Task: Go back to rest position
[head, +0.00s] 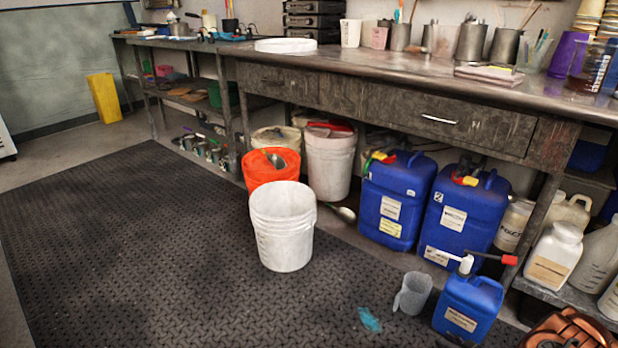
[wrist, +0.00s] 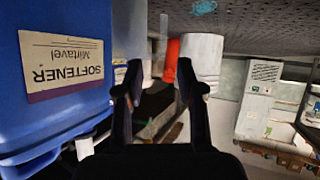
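My gripper (wrist: 157,78) is in the wrist view, its two dark fingers apart with nothing between them. In the wrist view, which is upside down, a large blue container (wrist: 60,85) with a "SOFTENER" label fills the left side, close to the gripper. Beyond the fingers are a white bucket (wrist: 202,52) and a strip of an orange bucket (wrist: 171,62). In the head view the white bucket (head: 283,228) stands upright on the black mat (head: 130,235), in front of the orange bucket (head: 262,168).
A long workbench (head: 400,90) runs along the back. Blue canisters (head: 395,200) stand under it. A small blue jug (head: 468,305) and a translucent measuring cup (head: 412,293) stand at front right, near a teal stain (head: 369,319). The mat's left side is clear.

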